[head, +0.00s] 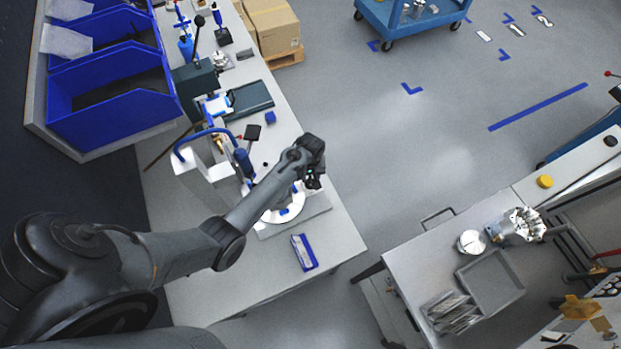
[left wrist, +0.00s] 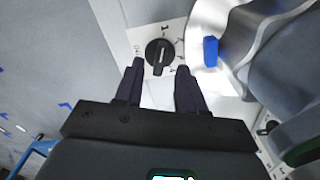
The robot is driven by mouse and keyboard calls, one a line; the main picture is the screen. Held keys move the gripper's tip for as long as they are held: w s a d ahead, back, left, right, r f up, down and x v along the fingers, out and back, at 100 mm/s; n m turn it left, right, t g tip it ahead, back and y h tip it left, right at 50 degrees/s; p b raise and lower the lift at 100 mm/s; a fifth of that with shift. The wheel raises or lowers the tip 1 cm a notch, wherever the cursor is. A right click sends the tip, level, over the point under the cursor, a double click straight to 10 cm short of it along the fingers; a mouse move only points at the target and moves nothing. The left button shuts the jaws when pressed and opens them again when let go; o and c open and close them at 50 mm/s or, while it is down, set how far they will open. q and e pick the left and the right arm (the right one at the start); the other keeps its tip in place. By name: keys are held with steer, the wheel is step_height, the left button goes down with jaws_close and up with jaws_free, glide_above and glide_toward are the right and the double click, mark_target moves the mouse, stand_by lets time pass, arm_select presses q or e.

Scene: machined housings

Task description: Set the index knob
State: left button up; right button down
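The index knob (left wrist: 160,57) is black and round with a raised grip bar, on a pale plate with small printed marks around it. A light line on the bar runs roughly up and down in the left wrist view. My left gripper (left wrist: 160,68) is open and empty, its two dark fingers apart with the knob showing between and just beyond the tips. I cannot tell if they touch it. In the head view my left gripper (head: 313,178) is over the right edge of the bench, and the knob cannot be made out there. My right gripper is not in view.
A white round fixture (head: 290,211) with blue pieces stands beside the gripper, and a blue block (left wrist: 210,51) is close to the knob. A blue handle (head: 200,138) rises left of my forearm. A blue-white box (head: 303,252) lies near the front.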

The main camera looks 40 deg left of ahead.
mark_target(310, 183)
arm_select(q)
steer(key=shift+f, duration=1.45)
steer(key=shift+c, duration=0.4)
jaws_close()
